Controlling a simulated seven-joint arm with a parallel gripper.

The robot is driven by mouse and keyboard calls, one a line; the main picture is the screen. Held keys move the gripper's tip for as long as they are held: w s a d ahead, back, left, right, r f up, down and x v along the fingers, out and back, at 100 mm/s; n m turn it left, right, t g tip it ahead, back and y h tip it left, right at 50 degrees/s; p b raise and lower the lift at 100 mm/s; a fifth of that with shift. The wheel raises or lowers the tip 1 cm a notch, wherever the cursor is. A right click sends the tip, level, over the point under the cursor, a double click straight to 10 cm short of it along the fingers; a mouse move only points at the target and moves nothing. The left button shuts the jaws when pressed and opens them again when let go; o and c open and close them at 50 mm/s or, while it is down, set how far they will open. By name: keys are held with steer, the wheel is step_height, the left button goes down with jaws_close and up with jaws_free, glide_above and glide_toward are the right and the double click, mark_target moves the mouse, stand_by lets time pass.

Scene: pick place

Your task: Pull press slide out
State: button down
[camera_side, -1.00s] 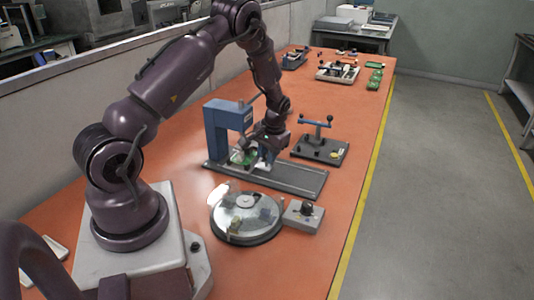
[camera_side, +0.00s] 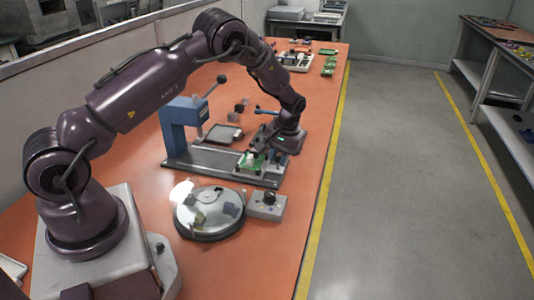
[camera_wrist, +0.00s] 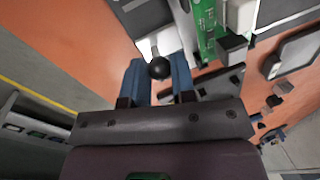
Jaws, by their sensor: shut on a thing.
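The blue press (camera_side: 180,125) stands at the left end of its grey base (camera_side: 205,158), with its lever raised to the upper right. The press slide (camera_wrist: 165,38) is out at the right end of the base, clear of the press head, and carries a green circuit board (camera_side: 252,161). The board also shows in the wrist view (camera_wrist: 207,35). My gripper (camera_side: 264,146) is at the slide's outer end. In the wrist view its blue fingers (camera_wrist: 157,75) are shut on the slide's black ball knob (camera_wrist: 158,67). The fingers partly cover the slide in the side view.
A round turntable (camera_side: 209,213) and a grey box with a black knob (camera_side: 267,205) stand in front of the press. A dark flat fixture (camera_side: 222,136) lies behind the base. More green boards (camera_side: 329,66) lie at the far end. The table's right edge is close to my gripper.

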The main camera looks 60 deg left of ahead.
steer(key=shift+w+d, duration=0.25)
steer(key=c, duration=0.9)
jaws_free()
steer(key=shift+c, duration=0.2)
steer(key=shift+r, duration=0.2)
step_height(320, 180, up, 12)
steer(key=w+d, duration=0.1)
steer(key=d, duration=0.1)
steer(key=shift+w+r, duration=0.15)
steer(key=shift+r, duration=0.05)
